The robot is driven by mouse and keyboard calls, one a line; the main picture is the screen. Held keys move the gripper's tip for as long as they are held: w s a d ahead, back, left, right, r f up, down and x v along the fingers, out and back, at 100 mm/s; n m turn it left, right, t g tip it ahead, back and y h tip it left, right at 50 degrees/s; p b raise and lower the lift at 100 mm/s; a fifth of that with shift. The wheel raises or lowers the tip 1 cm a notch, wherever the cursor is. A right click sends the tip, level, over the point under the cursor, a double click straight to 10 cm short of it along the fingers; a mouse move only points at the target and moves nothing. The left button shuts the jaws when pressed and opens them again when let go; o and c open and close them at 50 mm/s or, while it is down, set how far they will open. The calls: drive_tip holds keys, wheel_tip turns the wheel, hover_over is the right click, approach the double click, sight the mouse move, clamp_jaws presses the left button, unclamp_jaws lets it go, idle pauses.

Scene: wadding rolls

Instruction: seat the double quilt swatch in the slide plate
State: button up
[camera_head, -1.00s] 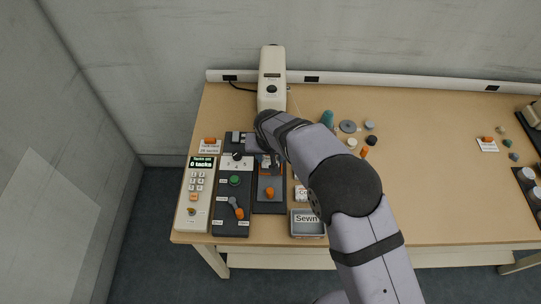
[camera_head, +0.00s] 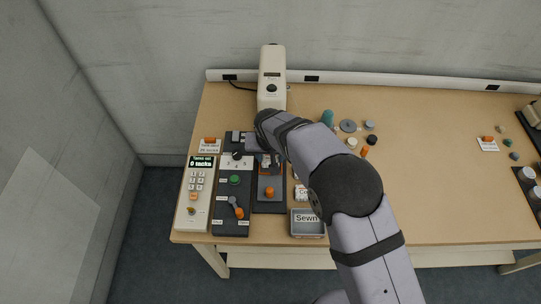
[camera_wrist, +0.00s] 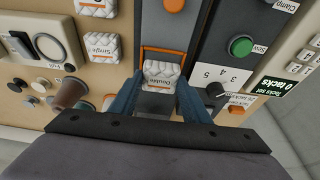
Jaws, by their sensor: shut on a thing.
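The double quilt swatch (camera_wrist: 160,73), a white quilted block labelled "Double", shows in the wrist view between the two blue fingers of my gripper (camera_wrist: 160,92). The fingers are shut on its sides. The dark slide plate (camera_wrist: 163,27) lies just beyond, with an orange-edged frame (camera_wrist: 163,50) at the swatch's far edge and an orange knob (camera_wrist: 174,5) further up. I cannot tell whether the swatch is down in the frame or just above it. In the head view my arm hides the swatch and most of my fingers; the slide plate's front (camera_head: 270,205) shows.
A control panel (camera_head: 232,215) with a green button, dial and orange lever stands left of the plate, beside a keypad (camera_head: 195,195) reading "0 tacks". A "Single" swatch (camera_wrist: 102,47) lies close by. A "Sewn" tray (camera_head: 308,229) stands at front. The cream machine (camera_head: 271,75) stands behind.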

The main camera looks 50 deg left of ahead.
drive_tip(key=shift+f+b, duration=0.85)
drive_tip(key=shift+f, duration=0.05)
idle(0.7)
drive_tip(key=o, duration=1.6)
drive_tip(key=shift+c, duration=0.2)
drive_tip(key=shift+r, duration=0.1)
drive_tip(key=shift+r+p, duration=2.4)
drive_tip(key=shift+r, duration=1.55)
